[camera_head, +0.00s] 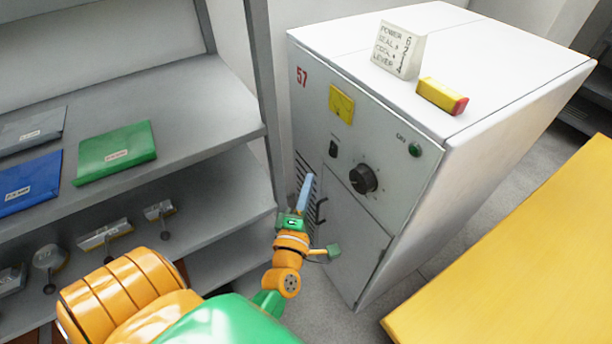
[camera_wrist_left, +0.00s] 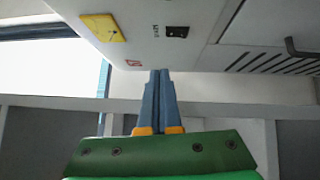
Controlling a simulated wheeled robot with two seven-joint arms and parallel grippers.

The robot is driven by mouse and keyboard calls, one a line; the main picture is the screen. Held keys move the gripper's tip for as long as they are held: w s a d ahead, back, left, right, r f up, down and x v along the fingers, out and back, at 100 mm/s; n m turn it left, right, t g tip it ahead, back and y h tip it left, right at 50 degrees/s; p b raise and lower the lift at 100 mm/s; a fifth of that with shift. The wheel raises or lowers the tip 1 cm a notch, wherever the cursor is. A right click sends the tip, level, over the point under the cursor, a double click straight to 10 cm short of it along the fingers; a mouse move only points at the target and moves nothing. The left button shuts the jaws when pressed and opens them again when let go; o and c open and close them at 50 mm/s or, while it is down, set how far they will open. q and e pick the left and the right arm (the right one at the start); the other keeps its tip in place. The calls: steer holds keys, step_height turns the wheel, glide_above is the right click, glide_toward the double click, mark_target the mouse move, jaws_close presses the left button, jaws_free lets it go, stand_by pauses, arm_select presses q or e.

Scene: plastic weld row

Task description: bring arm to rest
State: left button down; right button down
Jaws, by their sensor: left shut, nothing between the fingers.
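My left gripper (camera_head: 305,190) has blue-grey fingers and is in front of the grey machine cabinet (camera_head: 400,115), near its left front side by the vent slots and door handle. In the left wrist view its fingers (camera_wrist_left: 157,75) lie together, shut and empty. I cannot tell from the pictures whether the fingertips touch the cabinet. My orange and green left arm (camera_head: 220,310) reaches in from the lower left. My right gripper is not in view.
The cabinet front has a black knob (camera_head: 364,179), a green button (camera_head: 415,150) and a black switch (camera_head: 334,149). A sign block (camera_head: 398,52) and a yellow-red block (camera_head: 442,96) stand on top. Shelves with folders (camera_head: 116,153) stand left; a yellow table (camera_head: 520,260) is at right.

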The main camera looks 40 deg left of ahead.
arm_select(q)
steer(key=shift+s+d+r, duration=0.15)
steer(key=shift+s, duration=0.55)
steer(key=s+d+f+m+g+h, duration=0.2)
steer(key=d+f+m, duration=0.15)
steer(key=f, duration=0.35)
steer(key=s+d+f+m+g+h, duration=0.1)
steer(key=d+f+m+g+h, duration=0.15)
steer(key=f+m, duration=0.35)
steer(key=s+d+f+m+g+h, duration=0.1)
steer(key=s+d+f+m+h, duration=0.2)
steer(key=f, duration=0.5)
steer(key=s+a+f+m+g, duration=0.1)
steer(key=s+f+m+g, duration=0.4)
steer(key=s+f, duration=0.3)
steer(key=s+a+f+m+g, duration=0.2)
steer(key=s+f+m+g, duration=0.4)
steer(key=s, duration=1.1)
step_height(320, 180, down, 3)
steer(key=shift+a+m, duration=0.2)
steer(key=shift+m, duration=1.05)
